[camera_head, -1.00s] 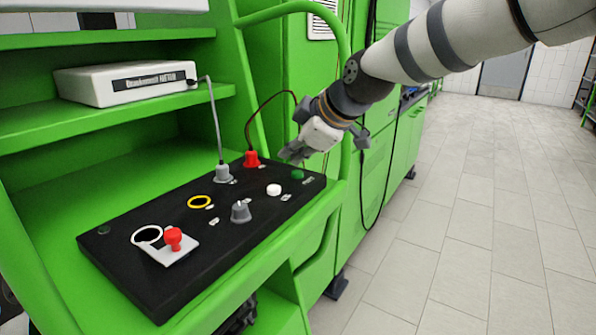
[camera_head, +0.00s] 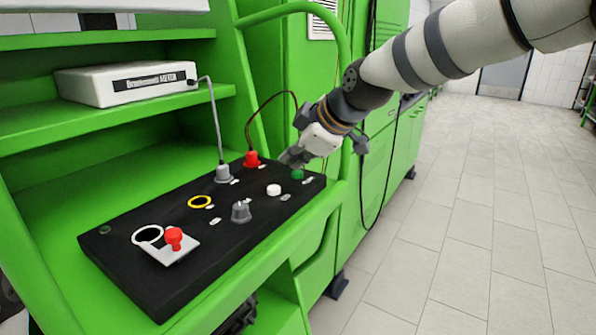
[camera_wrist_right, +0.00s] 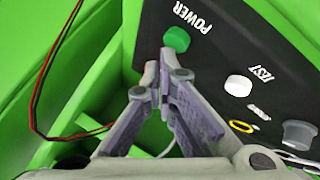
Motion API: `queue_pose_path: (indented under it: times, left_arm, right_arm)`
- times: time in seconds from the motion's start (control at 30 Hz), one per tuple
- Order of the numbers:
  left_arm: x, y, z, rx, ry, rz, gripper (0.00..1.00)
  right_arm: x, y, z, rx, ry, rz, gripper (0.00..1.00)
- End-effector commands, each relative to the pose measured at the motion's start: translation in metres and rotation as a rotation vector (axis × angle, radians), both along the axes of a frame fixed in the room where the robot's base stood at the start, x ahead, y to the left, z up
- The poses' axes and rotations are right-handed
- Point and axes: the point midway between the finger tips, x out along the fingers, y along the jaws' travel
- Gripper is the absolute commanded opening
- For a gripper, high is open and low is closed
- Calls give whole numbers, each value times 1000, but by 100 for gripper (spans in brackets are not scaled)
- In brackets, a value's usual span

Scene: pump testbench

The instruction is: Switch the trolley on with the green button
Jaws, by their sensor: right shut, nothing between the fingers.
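The green button (camera_head: 297,174) sits at the far right corner of the black control panel (camera_head: 130,262) on the green trolley (camera_head: 110,165). In the right wrist view the green button (camera_wrist_right: 176,39) lies just beyond my fingertips, beside the word POWER. My right gripper (camera_head: 287,158) is shut and empty, low over the panel's far right corner. In the wrist view its tips (camera_wrist_right: 158,62) are very close to the button; I cannot tell if they touch it. My left gripper is not in view.
The panel also has a white button (camera_head: 273,190), a grey knob (camera_head: 240,211), a red switch (camera_head: 173,239), a yellow ring (camera_head: 199,202), a grey plug (camera_head: 223,173) and a red plug (camera_head: 251,159) with cables. A green rail curves behind my right gripper. The tiled floor at right is clear.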

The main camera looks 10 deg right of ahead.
Motion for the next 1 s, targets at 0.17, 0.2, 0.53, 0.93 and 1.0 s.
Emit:
queue_pose_path:
  times: [0.17, 0.2, 0.53, 0.93, 1.0]
  left_arm:
    - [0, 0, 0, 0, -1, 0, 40]
    - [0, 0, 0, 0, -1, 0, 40]
    - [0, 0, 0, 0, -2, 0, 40]
    - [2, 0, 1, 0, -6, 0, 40]
    - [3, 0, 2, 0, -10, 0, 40]
  right_arm:
    - [0, 0, -2, 0, 1, 1, 0]
    - [0, 0, -3, 0, 1, 1, 0]
    - [0, 0, -7, -1, 2, 1, 0]
    - [0, 0, -3, 0, 0, 0, 0]
    - [0, 0, 2, 0, -2, 0, 0]
